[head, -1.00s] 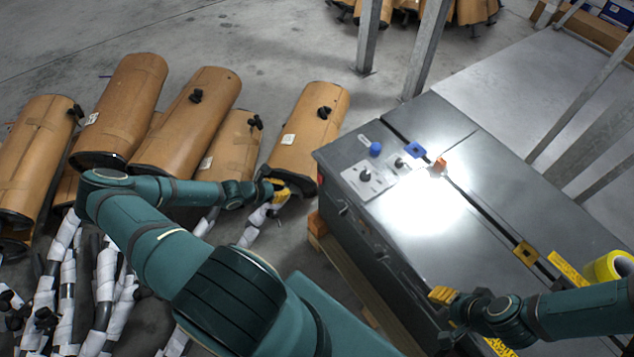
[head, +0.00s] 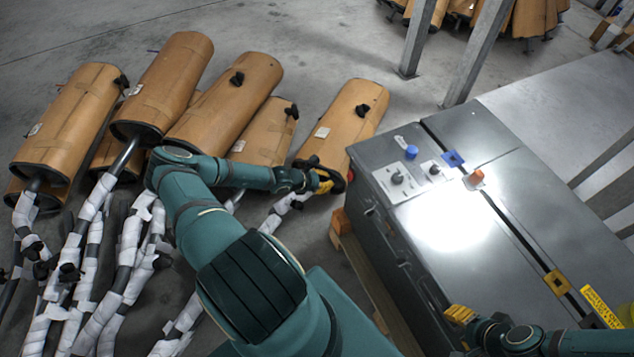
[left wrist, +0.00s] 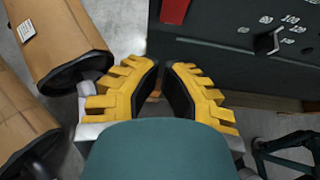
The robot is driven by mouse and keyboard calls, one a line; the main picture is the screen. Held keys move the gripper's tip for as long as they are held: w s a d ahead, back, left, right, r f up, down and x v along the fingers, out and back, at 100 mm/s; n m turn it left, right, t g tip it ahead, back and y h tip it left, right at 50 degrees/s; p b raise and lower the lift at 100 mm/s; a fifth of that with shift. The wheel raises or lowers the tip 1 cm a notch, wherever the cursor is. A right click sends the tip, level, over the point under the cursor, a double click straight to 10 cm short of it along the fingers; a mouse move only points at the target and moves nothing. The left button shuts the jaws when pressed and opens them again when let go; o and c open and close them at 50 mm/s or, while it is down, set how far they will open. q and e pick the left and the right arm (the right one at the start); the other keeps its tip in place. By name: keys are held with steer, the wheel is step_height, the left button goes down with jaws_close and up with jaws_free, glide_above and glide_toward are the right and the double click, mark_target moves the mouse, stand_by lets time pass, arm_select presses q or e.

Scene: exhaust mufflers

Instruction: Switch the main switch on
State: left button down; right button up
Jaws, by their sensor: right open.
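The grey cabinet (head: 480,120) has a light control plate on top with a black rotary knob (head: 397,178), a smaller knob (head: 434,169) and a blue button (head: 411,152). An orange-red piece (head: 476,177) stands beside the plate. A red part (head: 351,176) shows on the cabinet's side, and a red part (left wrist: 174,10) shows in the left wrist view. No label identifies the main switch. My left gripper (head: 325,182) is beside that side, apart from it; its pads (left wrist: 164,82) show a narrow gap, empty. My right gripper (head: 460,314) is open at the cabinet's near edge.
Brown cylindrical mufflers (head: 345,120) lie left of the cabinet, close to my left gripper. White-wrapped pipes (head: 130,250) fill the lower left. A numbered dial (left wrist: 268,40) is on the dark panel. A wooden pallet (head: 365,265) is under the cabinet; metal posts (head: 478,55) stand behind.

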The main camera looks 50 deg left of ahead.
mark_target(348, 175)
steer(key=shift+w+f+b, duration=0.15)
steer(key=shift+f+b, duration=0.55)
steer(key=shift+f, duration=0.15)
arm_select(q)
steer(key=w+d+f, duration=0.1)
steer(key=w+f, duration=0.1)
steer(key=w, duration=0.4)
steer(key=shift+d, duration=0.4)
arm_select(e)
steer(key=shift+f, duration=0.1)
steer(key=shift+f, duration=0.15)
arm_select(q)
steer(key=shift+w+d+f+t, duration=0.1)
steer(key=shift+w+f+t, duration=0.05)
steer(key=shift+w+t, duration=0.25)
steer(key=shift+r+p, duration=0.8)
steer(key=shift+r, duration=0.1)
arm_select(e)
steer(key=shift+r, duration=1)
